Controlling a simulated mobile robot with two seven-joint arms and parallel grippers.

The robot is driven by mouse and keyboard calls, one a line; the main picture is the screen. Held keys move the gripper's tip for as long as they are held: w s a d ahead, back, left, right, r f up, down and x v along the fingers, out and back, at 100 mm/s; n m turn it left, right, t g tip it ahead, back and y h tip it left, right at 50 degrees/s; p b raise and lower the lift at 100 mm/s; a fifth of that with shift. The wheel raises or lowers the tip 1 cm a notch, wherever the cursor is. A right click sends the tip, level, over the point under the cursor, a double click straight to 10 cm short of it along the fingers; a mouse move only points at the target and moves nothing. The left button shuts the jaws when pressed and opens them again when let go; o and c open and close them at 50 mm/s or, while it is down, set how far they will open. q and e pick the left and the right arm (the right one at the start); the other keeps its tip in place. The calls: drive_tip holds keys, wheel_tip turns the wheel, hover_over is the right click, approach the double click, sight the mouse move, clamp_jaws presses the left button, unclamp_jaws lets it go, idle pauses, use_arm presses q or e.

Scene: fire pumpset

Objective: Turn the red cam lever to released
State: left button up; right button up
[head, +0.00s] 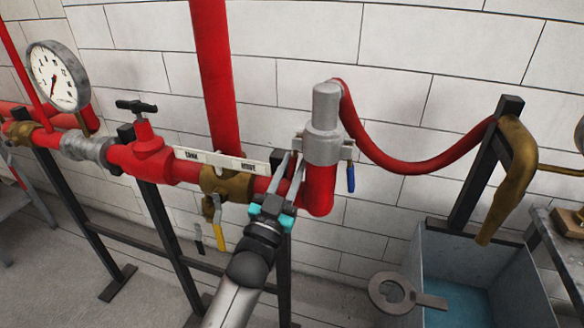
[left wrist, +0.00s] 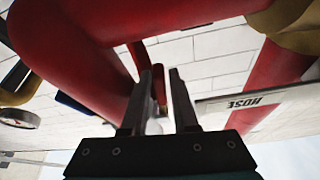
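The grey coupling (head: 322,140) stands upright on the end of the red pipe, with the red hose leaving its top. A blue cam lever (head: 351,178) hangs down on its right side. My left gripper (head: 292,170) is raised at the coupling's left side, fingers pointing up and apart. In the left wrist view, a narrow red piece that looks like the red cam lever (left wrist: 159,84) shows in the gap between the fingers (left wrist: 160,95). I cannot tell whether either finger touches it. In the head view the fingers largely hide that lever. My right gripper is out of view.
A brass valve (head: 225,182) with a yellow handle (head: 219,236) and a white label strip (head: 222,160) sit close left of my gripper. A blue-grey tank (head: 435,250) stands lower right.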

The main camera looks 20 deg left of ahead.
use_arm(q)
clamp_jaws()
idle(1.3)
